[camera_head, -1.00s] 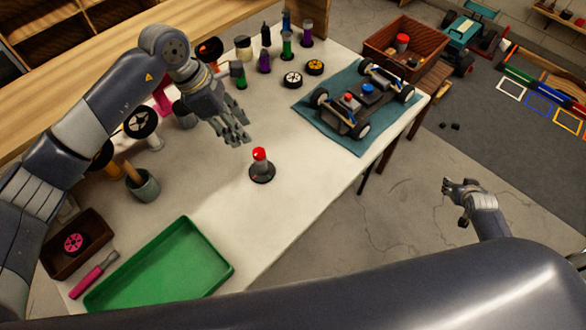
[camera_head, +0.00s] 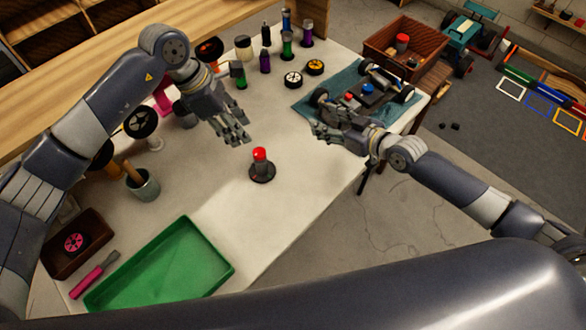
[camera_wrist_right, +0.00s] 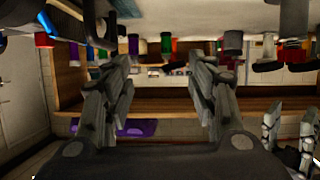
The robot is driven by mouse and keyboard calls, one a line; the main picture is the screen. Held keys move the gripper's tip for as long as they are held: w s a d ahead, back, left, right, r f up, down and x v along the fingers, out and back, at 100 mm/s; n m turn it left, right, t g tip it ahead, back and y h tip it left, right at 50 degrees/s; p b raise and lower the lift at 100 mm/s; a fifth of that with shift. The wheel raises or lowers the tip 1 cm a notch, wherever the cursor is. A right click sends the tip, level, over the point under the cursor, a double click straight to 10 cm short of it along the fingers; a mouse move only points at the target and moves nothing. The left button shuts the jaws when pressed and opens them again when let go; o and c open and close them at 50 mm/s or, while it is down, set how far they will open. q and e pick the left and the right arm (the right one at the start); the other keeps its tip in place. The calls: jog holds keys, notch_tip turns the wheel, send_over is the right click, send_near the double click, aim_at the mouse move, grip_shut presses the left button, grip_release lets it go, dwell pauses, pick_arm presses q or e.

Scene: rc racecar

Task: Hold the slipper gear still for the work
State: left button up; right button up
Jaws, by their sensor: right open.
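I cannot tell for sure which part is the slipper gear. A dark round disc (camera_head: 262,177) with a red-topped post (camera_head: 260,158) stands upright on the white table, apart from both grippers. My left gripper (camera_head: 238,136) is open and empty, just above and left of that post. My right gripper (camera_head: 319,124) is open over the table, in front of the car chassis (camera_head: 373,99) on its teal mat, and hides part of the chassis. In the right wrist view, the right gripper's fingers (camera_wrist_right: 160,82) are spread with nothing between them, and the left gripper (camera_wrist_right: 287,140) shows at the lower right.
A green tray (camera_head: 222,264) lies at the table's front left. A brown box (camera_head: 58,262) holds a pink-hubbed wheel, with a pink-handled tool (camera_head: 93,276) beside it. Several bottles and two small wheels stand at the back. The table around the red-topped post is clear.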

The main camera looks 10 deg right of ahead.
aim_at(266, 165)
jog(key=s+a+f+n+g+y, duration=0.1)
jog(key=s+a, duration=0.2)
jog(key=s+a+f+n+g+y, duration=0.1)
jog(key=s+a, duration=0.3)
jog(key=s+a+f+n+g+y, duration=0.1)
jog(key=s+a, duration=0.2)
jog(key=a, duration=0.1)
jog(key=shift+s+a+f, duration=0.2)
jog(key=shift+s+f, duration=0.05)
jog(key=shift+s, duration=0.15)
jog(key=shift+a+f, duration=0.1)
jog(key=shift+a, duration=0.1)
jog(key=x, duration=1)
jog(key=shift+a+f, duration=0.1)
jog(key=shift+f, duration=0.05)
